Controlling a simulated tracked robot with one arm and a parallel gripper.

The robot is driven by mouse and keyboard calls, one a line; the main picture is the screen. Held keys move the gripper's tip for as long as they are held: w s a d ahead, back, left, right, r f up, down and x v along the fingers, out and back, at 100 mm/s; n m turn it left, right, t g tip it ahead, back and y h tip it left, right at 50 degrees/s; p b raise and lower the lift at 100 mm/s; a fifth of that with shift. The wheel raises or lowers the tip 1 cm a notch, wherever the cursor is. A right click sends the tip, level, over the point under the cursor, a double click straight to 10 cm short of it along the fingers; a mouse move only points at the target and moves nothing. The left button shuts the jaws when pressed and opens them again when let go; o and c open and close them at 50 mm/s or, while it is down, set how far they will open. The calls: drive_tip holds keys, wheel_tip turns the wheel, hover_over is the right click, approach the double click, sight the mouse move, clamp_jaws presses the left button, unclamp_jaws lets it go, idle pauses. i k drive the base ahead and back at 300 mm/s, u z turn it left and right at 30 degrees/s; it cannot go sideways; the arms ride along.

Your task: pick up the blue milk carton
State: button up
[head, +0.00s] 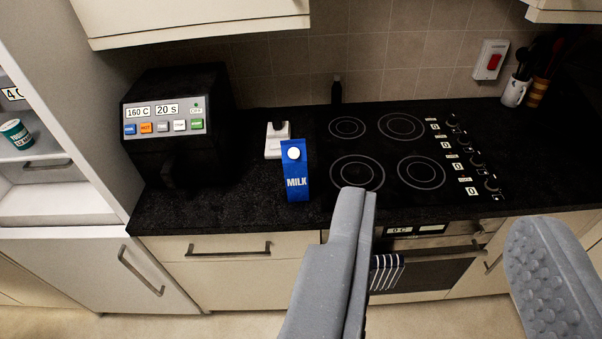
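The blue milk carton (296,172) stands upright on the black countertop, with a white cap and the word MILK on its front. It is between the black appliance and the hob. My gripper (445,220) is open, with its two grey fingers wide apart and nothing between them. The left finger's tip is to the right of the carton and a little lower in the picture. The gripper is not touching the carton.
A black appliance (180,155) with coloured buttons stands left of the carton. A small white device (276,145) is just behind it. The hob (390,150) lies to the right, above an oven (430,262).

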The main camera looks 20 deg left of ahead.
sight(293, 152)
drive_tip(key=u, duration=0.1)
drive_tip(key=i, duration=1)
drive_tip(key=z, duration=0.1)
